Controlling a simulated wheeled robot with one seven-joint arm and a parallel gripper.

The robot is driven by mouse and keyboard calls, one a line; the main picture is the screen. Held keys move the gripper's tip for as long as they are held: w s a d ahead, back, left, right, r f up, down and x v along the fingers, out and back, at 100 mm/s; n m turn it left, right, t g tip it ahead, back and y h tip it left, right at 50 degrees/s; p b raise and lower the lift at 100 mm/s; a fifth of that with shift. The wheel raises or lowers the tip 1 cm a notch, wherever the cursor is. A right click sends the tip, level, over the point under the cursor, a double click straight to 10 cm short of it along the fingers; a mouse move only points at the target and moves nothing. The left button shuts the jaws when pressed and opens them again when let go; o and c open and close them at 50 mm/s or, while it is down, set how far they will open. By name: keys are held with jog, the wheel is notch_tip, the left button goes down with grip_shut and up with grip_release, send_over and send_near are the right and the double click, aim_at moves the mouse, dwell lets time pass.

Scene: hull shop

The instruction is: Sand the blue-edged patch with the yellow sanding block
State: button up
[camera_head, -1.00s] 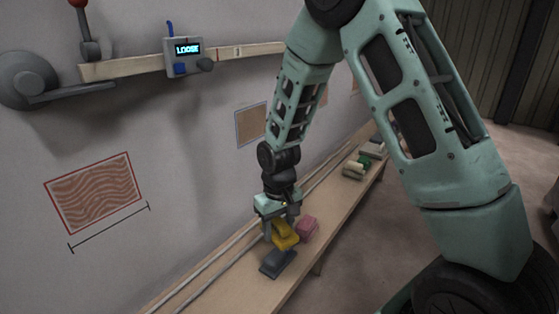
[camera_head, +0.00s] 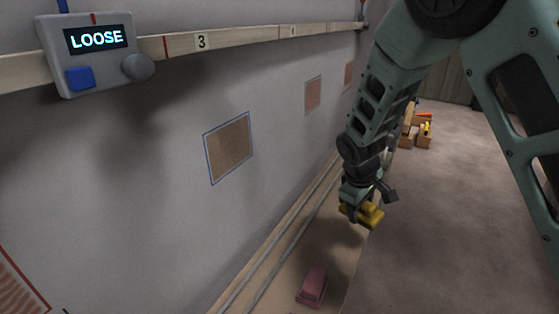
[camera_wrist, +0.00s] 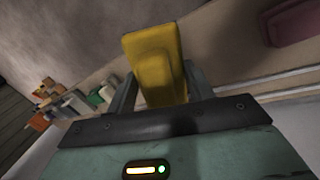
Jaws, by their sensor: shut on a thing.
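My gripper (camera_head: 359,205) is shut on the yellow sanding block (camera_head: 371,216) and holds it in the air above the bench. The block also shows between my fingers in the wrist view (camera_wrist: 155,62), tilted. The blue-edged patch (camera_head: 229,147) is a brown, smooth-looking rectangle on the grey wall, left of my gripper and apart from it. A display box (camera_head: 93,54) on the wall rail reads LOOSE and has a blue button and a grey knob.
A pink block (camera_head: 312,287) lies on the wooden bench (camera_head: 285,276) along the wall. The wooden rail (camera_head: 235,36) crosses the wall above. A red-edged patch (camera_head: 16,288) is at the lower left, partly cut off. More patches and orange boxes (camera_head: 424,134) are farther away.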

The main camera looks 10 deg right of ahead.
aim_at(340, 205)
jog(key=w+a+n+t, duration=0.1)
jog(key=n, duration=0.1)
jog(key=w+a+r+n+t+b, duration=0.1)
jog(key=a+n+t, duration=0.1)
jog(key=shift+w+r+h, duration=0.15)
jog(key=shift+w+h, duration=0.15)
jog(key=shift+w+a+r+n+t, duration=0.2)
jog(key=shift+a+n+t, duration=0.15)
jog(key=shift+n, duration=0.15)
jog(key=shift+w+a+r+n+t, duration=0.2)
jog(key=shift+a+n+t, duration=0.1)
jog(key=shift+n, duration=0.2)
jog(key=s+a+r+n+t+y+b, duration=0.3)
jog(key=a+r+n+t+y+b, duration=0.25)
jog(key=a+r+n+y, duration=1)
jog(key=shift+g+y, duration=0.4)
jog(key=shift+y, duration=0.45)
jog(key=shift+w+a+f+p, duration=0.15)
jog(key=shift+w+a+f, duration=0.3)
jog(key=shift+a, duration=0.7)
jog(key=shift+w+a+f+p, duration=0.15)
jog(key=shift+w+a, duration=0.55)
jog(key=shift+a, duration=0.4)
jog(key=shift+w+a+f+p, duration=0.15)
jog(key=shift+w+a+f, duration=0.3)
jog(key=shift+a, duration=0.7)
jog(key=shift+w+r, duration=0.1)
jog(key=shift+r, duration=0.05)
